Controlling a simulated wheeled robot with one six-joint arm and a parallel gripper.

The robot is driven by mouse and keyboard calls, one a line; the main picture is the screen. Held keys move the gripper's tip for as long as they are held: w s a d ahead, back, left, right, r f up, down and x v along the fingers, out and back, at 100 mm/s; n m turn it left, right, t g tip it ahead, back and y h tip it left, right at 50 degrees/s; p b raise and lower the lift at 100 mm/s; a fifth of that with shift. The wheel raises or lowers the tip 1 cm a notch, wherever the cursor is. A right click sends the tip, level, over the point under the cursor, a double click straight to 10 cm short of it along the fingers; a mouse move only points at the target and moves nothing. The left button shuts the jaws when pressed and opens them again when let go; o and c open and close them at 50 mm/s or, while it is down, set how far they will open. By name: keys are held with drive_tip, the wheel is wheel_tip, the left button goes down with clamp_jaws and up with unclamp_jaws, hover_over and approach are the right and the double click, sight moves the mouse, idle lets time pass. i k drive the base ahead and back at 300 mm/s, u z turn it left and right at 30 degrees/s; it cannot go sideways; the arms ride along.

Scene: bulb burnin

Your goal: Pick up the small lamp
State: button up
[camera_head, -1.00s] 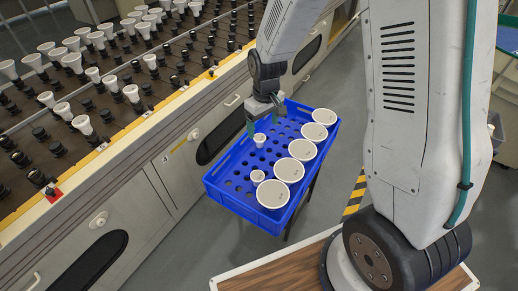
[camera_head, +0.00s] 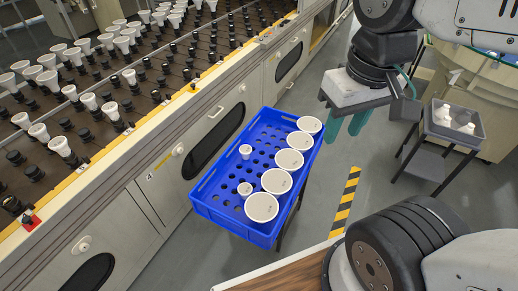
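The blue crate (camera_head: 222,219) has many empty holes. Large lamps (camera_head: 262,207) fill its right side. A long rack (camera_head: 150,105) with several bulbs and black sockets runs along the left. A grey bin (camera_head: 436,128) with white bulbs stands at right.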

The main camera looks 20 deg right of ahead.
sight(245, 150)
drive_tip(key=z, duration=1.35)
drive_tip(key=k, duration=0.35)
drive_tip(key=u, duration=1.2)
